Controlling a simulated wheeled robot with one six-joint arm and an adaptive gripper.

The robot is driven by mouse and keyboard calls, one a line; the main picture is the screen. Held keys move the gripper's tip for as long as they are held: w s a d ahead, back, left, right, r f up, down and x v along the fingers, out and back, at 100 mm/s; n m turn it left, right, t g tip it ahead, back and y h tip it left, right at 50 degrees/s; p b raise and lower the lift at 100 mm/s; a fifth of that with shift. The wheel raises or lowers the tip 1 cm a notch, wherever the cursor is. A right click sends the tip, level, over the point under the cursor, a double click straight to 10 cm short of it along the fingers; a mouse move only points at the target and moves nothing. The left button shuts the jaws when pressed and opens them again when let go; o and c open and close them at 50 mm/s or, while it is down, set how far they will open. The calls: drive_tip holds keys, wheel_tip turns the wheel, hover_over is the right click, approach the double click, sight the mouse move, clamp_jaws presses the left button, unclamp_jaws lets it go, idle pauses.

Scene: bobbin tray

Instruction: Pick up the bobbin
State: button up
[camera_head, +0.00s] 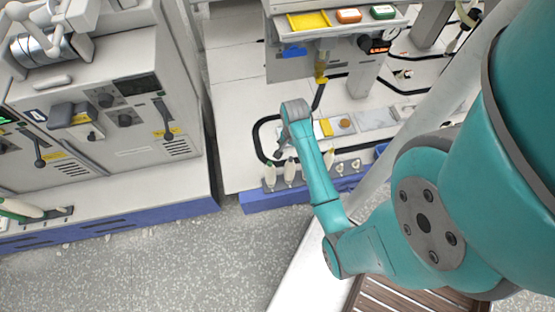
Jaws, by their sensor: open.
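Three pale, spindle-shaped bobbins stand in a row along the front edge of the white machine: the left bobbin (269,175), the middle bobbin (290,171) and the right bobbin (329,158), which is partly behind my arm. Nothing in view marks one of them as the task's bobbin. My gripper (279,152) hangs at the end of my teal arm, just above and behind the left and middle bobbins in the picture. It is open, and no bobbin shows between its fingers. The fingertips are small and partly hidden by dark parts.
Round holders (356,164) continue the row to the right. A black cable loop (257,137) lies close left of my gripper. A panel with yellow, orange and green trays (309,21) overhangs behind. A control cabinet (130,110) stands left; grey floor (180,265) is open in front.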

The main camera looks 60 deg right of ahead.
sight(291, 161)
wheel_tip(291, 161, down, 5)
drive_tip(key=shift+f, duration=0.1)
drive_tip(key=shift+d+f, duration=0.2)
drive_tip(key=shift+f, duration=2.5)
clamp_jaws()
